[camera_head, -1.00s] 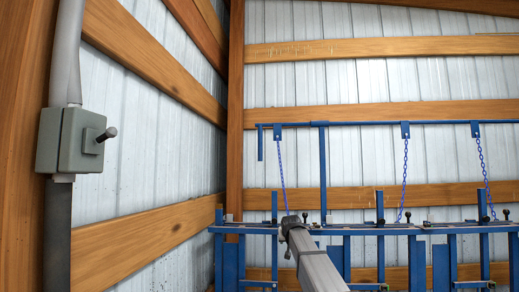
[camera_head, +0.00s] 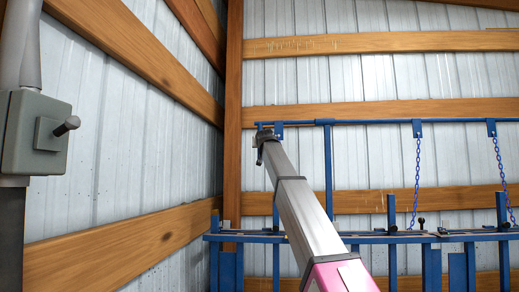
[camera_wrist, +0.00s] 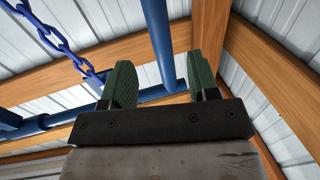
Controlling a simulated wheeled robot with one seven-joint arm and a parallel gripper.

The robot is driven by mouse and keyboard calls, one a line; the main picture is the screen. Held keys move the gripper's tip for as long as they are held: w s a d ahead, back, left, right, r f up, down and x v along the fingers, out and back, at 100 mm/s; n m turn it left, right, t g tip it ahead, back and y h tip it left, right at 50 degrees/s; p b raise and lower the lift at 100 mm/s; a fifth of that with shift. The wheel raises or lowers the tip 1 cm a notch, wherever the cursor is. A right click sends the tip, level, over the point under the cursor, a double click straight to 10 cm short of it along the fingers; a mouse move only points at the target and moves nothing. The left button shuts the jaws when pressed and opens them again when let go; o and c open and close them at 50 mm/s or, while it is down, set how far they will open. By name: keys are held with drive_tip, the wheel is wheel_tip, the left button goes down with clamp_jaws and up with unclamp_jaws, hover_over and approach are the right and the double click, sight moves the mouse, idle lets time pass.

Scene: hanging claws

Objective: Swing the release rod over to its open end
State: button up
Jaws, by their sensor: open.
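The release rod (camera_head: 365,122) is a long blue bar running level along the top of the blue frame, with chains hanging from it. Its left end (camera_head: 259,124) shows just above my gripper (camera_head: 263,139) in the head view. The short handle hanging from that end is hidden behind my gripper there. In the wrist view, a blue bar (camera_wrist: 158,28) runs between the two green fingers of my gripper (camera_wrist: 161,62). The fingers stand apart, with gaps showing on both sides of the bar. I cannot tell how deep between them it lies.
A blue chain (camera_wrist: 55,40) hangs left of the fingers in the wrist view. More chains (camera_head: 417,175) hang to the right. A blue upright (camera_head: 328,165) stands right of my arm. A grey switch box (camera_head: 35,135) is at the left. Wooden beams (camera_head: 375,114) cross the wall.

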drive_tip(key=w+a, duration=0.1)
drive_tip(key=w, duration=0.9)
drive_tip(key=shift+a, duration=0.35)
drive_tip(key=shift+w+f, duration=0.1)
drive_tip(key=shift+c, duration=0.3)
clamp_jaws()
